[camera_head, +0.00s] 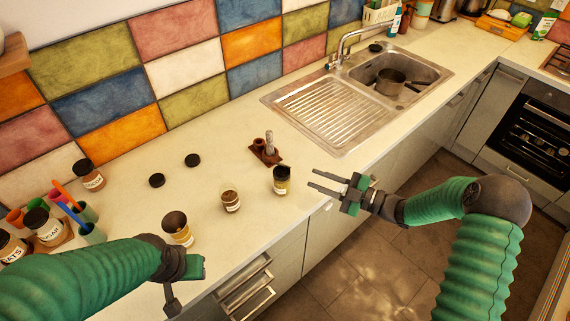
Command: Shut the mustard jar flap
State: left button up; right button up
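A small glass jar (281,185) with yellowish contents and a dark flap tilted up at its mouth stands near the counter's front edge. It looks like the mustard jar, but its label is too small to read. My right gripper (311,180) is open and empty, just right of this jar, its two fingers pointing left at it with a small gap.
A jar of brown contents (230,199) stands between the two yellowish jars. A brown holder (266,152) with a grey upright piece is behind. Black lids (157,180) lie on the counter. The sink (325,115) holds a pot (390,82).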

aim_at(282, 165)
jog(key=p+x, duration=0.2)
jog(key=x, duration=0.9)
jog(key=shift+a+r, duration=0.1)
jog(key=shift+c, duration=0.7)
grip_shut()
